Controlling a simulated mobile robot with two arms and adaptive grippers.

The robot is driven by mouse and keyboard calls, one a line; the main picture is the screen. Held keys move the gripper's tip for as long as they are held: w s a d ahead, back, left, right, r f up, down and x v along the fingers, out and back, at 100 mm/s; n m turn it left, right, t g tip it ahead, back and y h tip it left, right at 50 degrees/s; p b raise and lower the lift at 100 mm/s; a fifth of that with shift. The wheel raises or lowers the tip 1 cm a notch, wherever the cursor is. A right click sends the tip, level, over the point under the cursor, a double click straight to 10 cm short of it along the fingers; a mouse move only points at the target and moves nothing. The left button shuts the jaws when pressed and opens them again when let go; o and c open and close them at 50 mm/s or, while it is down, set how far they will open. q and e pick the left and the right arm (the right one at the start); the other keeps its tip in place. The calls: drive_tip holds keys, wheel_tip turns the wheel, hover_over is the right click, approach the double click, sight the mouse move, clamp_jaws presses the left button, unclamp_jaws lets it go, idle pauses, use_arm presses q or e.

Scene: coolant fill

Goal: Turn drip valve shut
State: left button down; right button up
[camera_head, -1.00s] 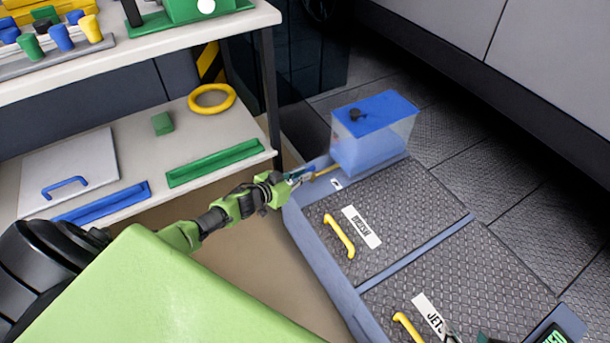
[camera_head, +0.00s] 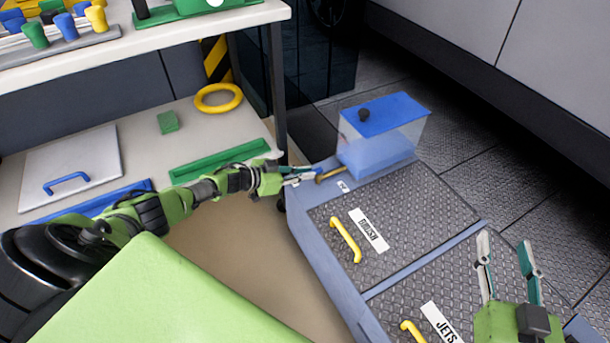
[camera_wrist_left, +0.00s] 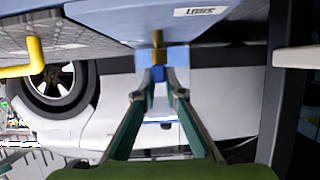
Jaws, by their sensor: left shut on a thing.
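In the left wrist view the brass stem (camera_wrist_left: 158,40) stands above a small blue handle (camera_wrist_left: 159,75). My left gripper (camera_head: 306,174) is shut on the blue handle, its fingertips on both sides of it in the left wrist view (camera_wrist_left: 159,82). The fingers hide part of the handle, and I cannot tell its exact turn. My right gripper (camera_head: 508,262) is open and empty above the JETS hatch.
The cart top has tread-plate hatches with yellow handles (camera_head: 346,240). A workbench shelf (camera_head: 130,130) on the left holds a yellow ring (camera_head: 218,97), a green block (camera_head: 168,122) and a green tray (camera_head: 220,160). A dark bench leg (camera_head: 278,90) stands close behind my left gripper.

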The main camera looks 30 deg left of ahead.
idle(0.3)
use_arm(q)
drive_tip(key=c, duration=2.1)
unclamp_jaws()
drive_tip(key=v, duration=1.2)
